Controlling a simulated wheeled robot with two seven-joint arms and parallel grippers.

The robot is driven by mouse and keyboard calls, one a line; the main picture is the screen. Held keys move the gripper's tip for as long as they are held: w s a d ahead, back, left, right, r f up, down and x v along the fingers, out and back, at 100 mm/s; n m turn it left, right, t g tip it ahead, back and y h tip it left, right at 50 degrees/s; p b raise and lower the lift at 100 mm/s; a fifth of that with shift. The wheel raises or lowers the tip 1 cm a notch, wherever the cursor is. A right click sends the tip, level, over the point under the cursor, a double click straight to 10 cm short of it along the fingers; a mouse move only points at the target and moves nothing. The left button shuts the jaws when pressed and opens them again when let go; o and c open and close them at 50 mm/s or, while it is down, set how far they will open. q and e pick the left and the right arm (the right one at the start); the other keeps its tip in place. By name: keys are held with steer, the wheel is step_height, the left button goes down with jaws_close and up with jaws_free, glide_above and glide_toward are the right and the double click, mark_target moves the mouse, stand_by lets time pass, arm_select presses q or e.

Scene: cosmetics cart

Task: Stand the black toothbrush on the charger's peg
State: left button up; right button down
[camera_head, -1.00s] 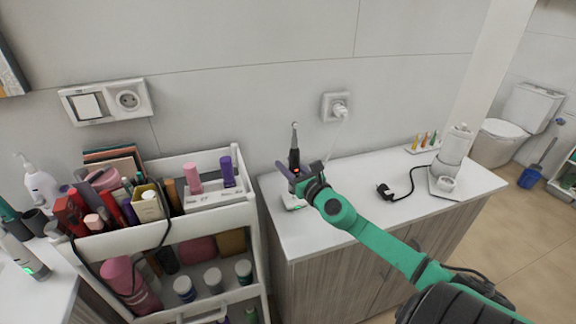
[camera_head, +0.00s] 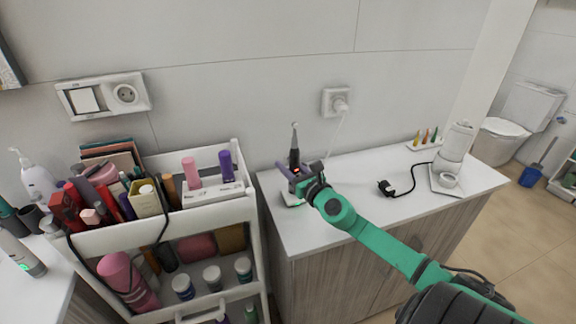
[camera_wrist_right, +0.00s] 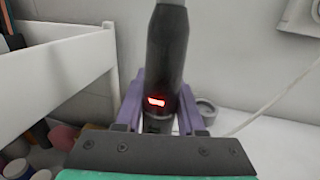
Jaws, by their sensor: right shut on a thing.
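The black toothbrush (camera_head: 294,158) is upright, brush head up, above the left end of the white counter. My right gripper (camera_head: 296,173) is shut on its body; in the right wrist view the purple fingers (camera_wrist_right: 158,103) flank the dark handle (camera_wrist_right: 166,48), and a red light shows on it. My left gripper is not in view.
A white cart (camera_head: 246,208) full of cosmetics stands close on the left. A wall socket (camera_head: 337,102) with a white plug and cord is behind. A black cable (camera_head: 402,192) and a white appliance (camera_head: 452,160) are on the right. The counter's middle is mostly clear.

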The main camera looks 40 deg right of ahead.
steer(key=shift+f+b, duration=0.45)
steer(key=shift+c, duration=2.2)
jaws_free()
steer(key=shift+s+a+f, duration=0.1)
steer(key=shift+s+f, duration=0.05)
steer(key=shift+s, duration=0.15)
steer(key=s+b, duration=0.1)
steer(key=s, duration=0.3)
steer(key=s+a+b, duration=0.1)
steer(key=s+b, duration=0.1)
steer(key=s, duration=0.3)
steer(key=s+b, duration=0.2)
steer(key=s, duration=0.2)
steer(key=shift+s+a, duration=0.2)
steer(key=shift+s, duration=0.25)
